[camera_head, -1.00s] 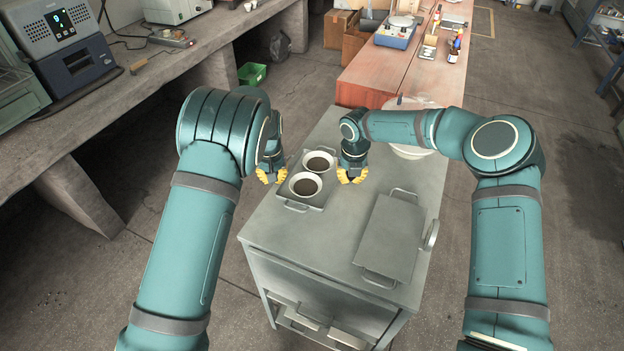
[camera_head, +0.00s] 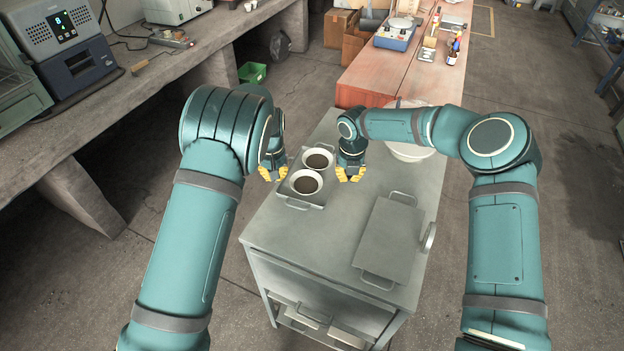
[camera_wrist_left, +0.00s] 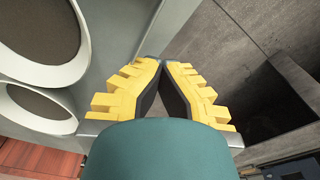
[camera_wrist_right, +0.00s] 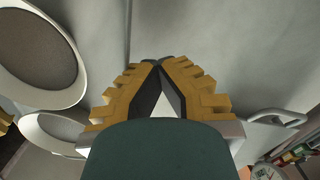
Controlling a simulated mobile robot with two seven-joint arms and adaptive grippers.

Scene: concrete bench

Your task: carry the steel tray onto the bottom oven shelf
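Two grey metal trays lie on the steel cabinet top (camera_head: 335,235). One tray (camera_head: 312,206), at the left, has end handles and carries two white-rimmed round dishes (camera_head: 305,182) with dark contents. The other tray (camera_head: 390,238), at the right, is flat and bare, with a handle at each end. My left gripper (camera_head: 272,174) points down at the left of the dishes; its fingertips meet in the left wrist view (camera_wrist_left: 165,62). My right gripper (camera_head: 349,174) points down at their right; its fingertips meet in the right wrist view (camera_wrist_right: 158,61). Neither visibly holds anything.
The cabinet's open front (camera_head: 318,312) shows handled metal pieces inside, partly cut off. A white round bowl (camera_head: 410,150) stands behind my right forearm. A wooden bench (camera_head: 385,75) is behind. A concrete bench (camera_head: 150,105) with devices runs along the left. The cabinet top's front middle is clear.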

